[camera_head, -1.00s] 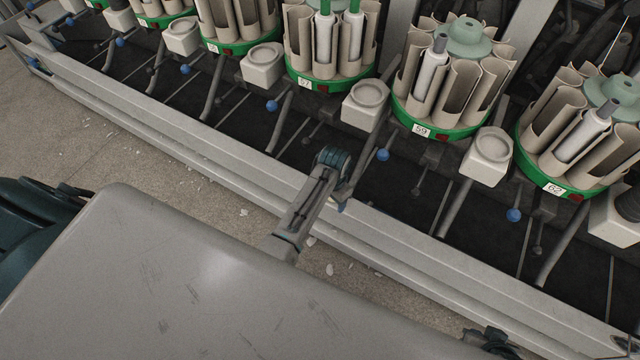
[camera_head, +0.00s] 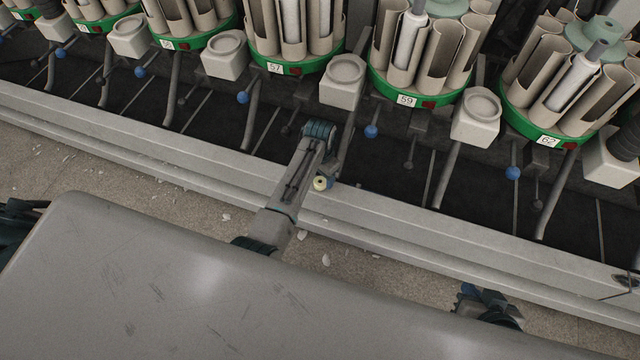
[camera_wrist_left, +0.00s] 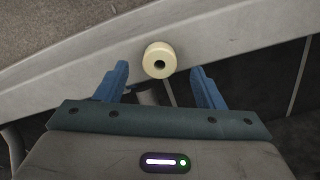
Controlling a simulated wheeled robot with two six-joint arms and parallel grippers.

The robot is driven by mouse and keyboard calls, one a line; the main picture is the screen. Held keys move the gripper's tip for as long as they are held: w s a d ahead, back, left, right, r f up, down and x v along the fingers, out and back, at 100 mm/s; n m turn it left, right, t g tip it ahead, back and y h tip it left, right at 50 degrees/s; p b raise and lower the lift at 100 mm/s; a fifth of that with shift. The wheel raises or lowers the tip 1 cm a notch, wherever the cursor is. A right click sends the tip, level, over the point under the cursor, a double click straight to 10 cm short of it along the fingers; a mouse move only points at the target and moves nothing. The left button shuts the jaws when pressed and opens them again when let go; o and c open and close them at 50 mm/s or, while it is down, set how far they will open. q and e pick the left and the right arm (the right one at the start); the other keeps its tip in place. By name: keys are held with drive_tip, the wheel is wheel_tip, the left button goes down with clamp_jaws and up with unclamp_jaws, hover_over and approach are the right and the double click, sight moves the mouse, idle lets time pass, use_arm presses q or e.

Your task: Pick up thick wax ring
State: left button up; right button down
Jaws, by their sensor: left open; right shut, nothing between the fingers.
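The thick wax ring is a small, pale cream cylinder with a dark centre hole. In the head view the wax ring (camera_head: 320,184) shows just right of my left forearm, against the grey rail. In the left wrist view the wax ring (camera_wrist_left: 159,60) lies centred a little beyond the fingertips, with clear gaps on both sides. My left gripper (camera_wrist_left: 159,76) is open, its two blue fingers apart and empty. In the head view its fingers are mostly hidden behind the arm. My right gripper (camera_head: 487,300) is small and dark at the lower right, shut and empty.
The grey machine rail (camera_head: 420,228) runs across the view. Debris (camera_head: 326,260) litters the floor in front of the rail.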

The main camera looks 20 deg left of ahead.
sight(320, 183)
use_arm(q)
wheel_tip(320, 183, down, 3)
drive_tip(key=shift+r, duration=0.1)
drive_tip(key=c, duration=1.1)
drive_tip(key=shift+r, duration=0.15)
